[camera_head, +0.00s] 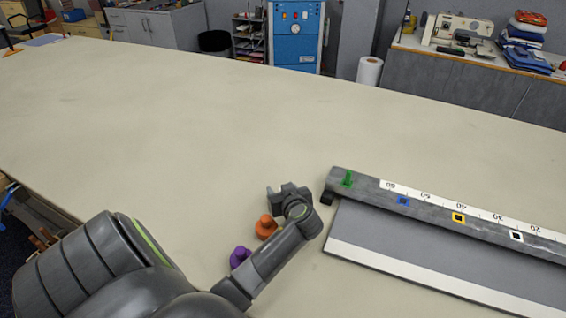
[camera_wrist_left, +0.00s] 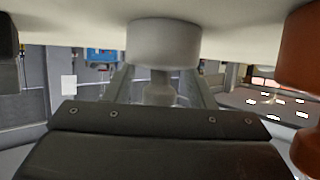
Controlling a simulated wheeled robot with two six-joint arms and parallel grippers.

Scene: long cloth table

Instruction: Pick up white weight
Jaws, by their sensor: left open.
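The white weight (camera_wrist_left: 165,45) fills the upper middle of the left wrist view, which shows the scene upside down. Its wide base is against the table and its narrower knob (camera_wrist_left: 160,90) points away from the tabletop. My left gripper (camera_head: 277,189) is open, with one finger on each side of the knob in the wrist view. I cannot tell whether either finger touches it. In the head view the gripper is low over the table and largely hides the weight. My right gripper is in neither view.
An orange weight (camera_head: 265,227) stands close beside my left wrist, with a purple weight (camera_head: 240,257) nearer me. A grey ruled board (camera_head: 430,235) lies to the right, with a green weight (camera_head: 347,180) on its left end. The tabletop (camera_head: 180,120) beyond is clear.

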